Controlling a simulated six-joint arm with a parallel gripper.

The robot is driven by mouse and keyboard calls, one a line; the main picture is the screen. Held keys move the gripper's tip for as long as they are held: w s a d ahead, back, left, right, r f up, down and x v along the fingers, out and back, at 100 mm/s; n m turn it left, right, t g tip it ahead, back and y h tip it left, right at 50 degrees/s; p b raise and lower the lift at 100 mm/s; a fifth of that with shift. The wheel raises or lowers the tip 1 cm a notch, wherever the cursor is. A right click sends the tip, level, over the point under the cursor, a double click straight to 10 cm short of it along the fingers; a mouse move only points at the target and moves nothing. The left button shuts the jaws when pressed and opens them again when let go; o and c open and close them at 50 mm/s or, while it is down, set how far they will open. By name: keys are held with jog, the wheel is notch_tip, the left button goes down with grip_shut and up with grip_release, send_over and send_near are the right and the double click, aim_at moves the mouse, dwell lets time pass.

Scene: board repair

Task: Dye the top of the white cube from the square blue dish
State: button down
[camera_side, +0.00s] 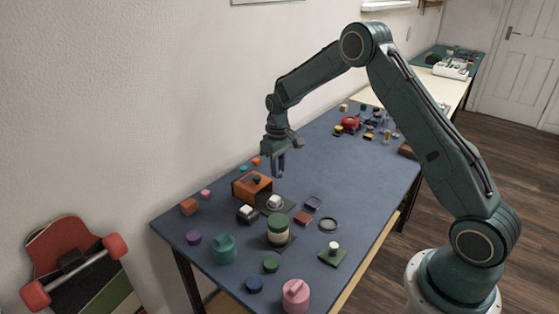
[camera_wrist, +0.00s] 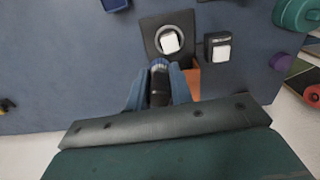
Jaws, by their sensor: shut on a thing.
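The white cube (camera_side: 274,201) sits inside a grey ring on a dark square plate (camera_side: 265,211); in the wrist view the cube (camera_wrist: 170,43) lies just beyond my fingertips. The square blue dish (camera_side: 312,202) is to its right in the side view; its edge (camera_wrist: 115,4) seems to show at the top of the wrist view. My gripper (camera_side: 279,172) points down above and behind the cube. In the wrist view, my gripper (camera_wrist: 160,88) is shut on a dark, narrow tool (camera_wrist: 160,82) with a paler bluish end. The dye surface cannot be made out.
A black block with a white top (camera_side: 247,213) stands close left of the plate. A brown wooden box (camera_side: 250,187) stands behind it. A red dish (camera_side: 302,217), a green-and-cream jar (camera_side: 277,229) and a dark ring (camera_side: 329,224) are near.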

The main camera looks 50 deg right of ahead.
jog(key=shift+r, duration=0.4)
jog(key=shift+f, duration=3.4)
jog(key=shift+a+f, duration=0.45)
jog(key=shift+f, duration=0.15)
jog(key=shift+s+a, duration=0.15)
jog(key=shift+a, duration=0.6)
jog(key=shift+s+a, duration=0.1)
jog(key=shift+a, duration=0.65)
jog(key=shift+w+d, duration=0.15)
jog(key=shift+d, duration=0.75)
jog(key=shift+w+d, duration=0.1)
jog(key=shift+d, duration=0.75)
jog(key=shift+d+r, duration=0.1)
jog(key=shift+d, duration=0.15)
jog(key=shift+r, duration=3.9)
